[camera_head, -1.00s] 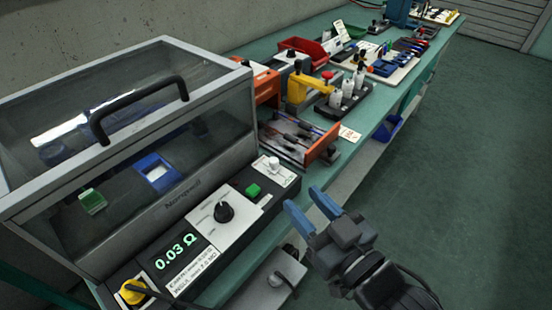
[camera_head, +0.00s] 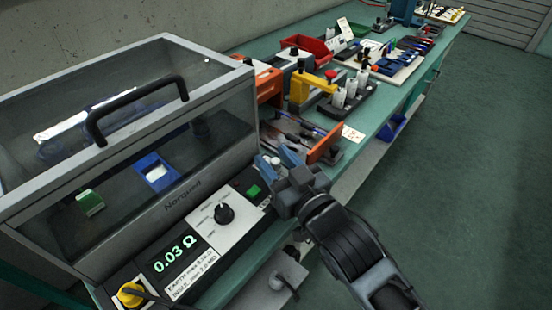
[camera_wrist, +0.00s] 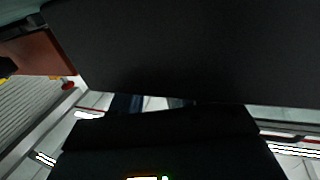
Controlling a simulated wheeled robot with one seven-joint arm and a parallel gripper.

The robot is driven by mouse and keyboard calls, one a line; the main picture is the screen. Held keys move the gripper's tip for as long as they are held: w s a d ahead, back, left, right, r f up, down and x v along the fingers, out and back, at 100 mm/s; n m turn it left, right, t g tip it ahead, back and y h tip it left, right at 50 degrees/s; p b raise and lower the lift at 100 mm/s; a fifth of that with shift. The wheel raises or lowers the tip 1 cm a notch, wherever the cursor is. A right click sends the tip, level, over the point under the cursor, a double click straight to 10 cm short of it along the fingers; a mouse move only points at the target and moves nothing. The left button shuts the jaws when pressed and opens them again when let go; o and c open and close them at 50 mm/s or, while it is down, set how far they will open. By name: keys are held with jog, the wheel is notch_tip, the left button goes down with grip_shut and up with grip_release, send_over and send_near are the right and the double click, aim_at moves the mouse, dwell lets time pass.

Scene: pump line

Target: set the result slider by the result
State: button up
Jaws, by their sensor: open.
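The tester's display (camera_head: 174,254) reads 0.03 Ω in green. A label (camera_head: 194,278) below it gives an earth maximum and an insulation minimum. The small slider with a pale knob (camera_head: 275,161) sits at the right end of the tester panel, mostly hidden by my gripper. My gripper (camera_head: 280,161) is open, its blue fingers at the slider's end of the panel, close to the knob. I cannot tell whether they touch it or stand around it. The wrist view is mostly filled by dark surfaces and does not show the knob clearly.
A black rotary knob (camera_head: 224,214) and a green button (camera_head: 254,191) are on the panel left of my gripper. The clear-lidded cover (camera_head: 130,140) stands behind. An orange-ended rack (camera_head: 325,145) is just right of my gripper. The floor at right is clear.

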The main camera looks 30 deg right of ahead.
grip_shut()
dwell(0.4)
